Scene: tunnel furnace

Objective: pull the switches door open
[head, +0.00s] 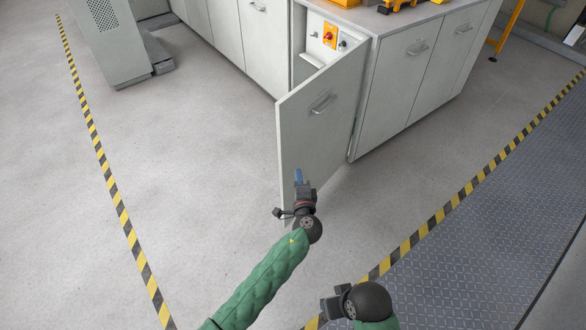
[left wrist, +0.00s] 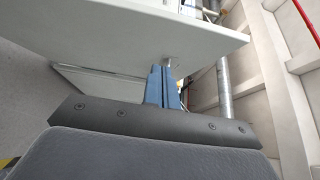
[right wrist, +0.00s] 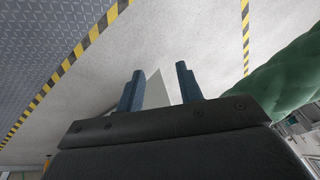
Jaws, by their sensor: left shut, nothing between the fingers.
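The switches door (head: 318,125) is a light grey panel with a bar handle (head: 322,104). It stands swung out from the cabinet, hinged on its right side. My left gripper (head: 299,176) is shut and empty, at the door's lower free-edge side, below the handle. In the left wrist view its blue fingers (left wrist: 163,85) are together, near the door panel (left wrist: 120,35); I cannot tell whether they touch it. My right gripper (right wrist: 160,88) is open, low and away from the handle.
Grey cabinets (head: 410,75) with handles continue on both sides of the opening. Yellow equipment (head: 398,5) sits on top. A grey perforated unit (head: 105,40) stands at the upper left. The floor left of the door is clear, with yellow-black tape lines (head: 110,185).

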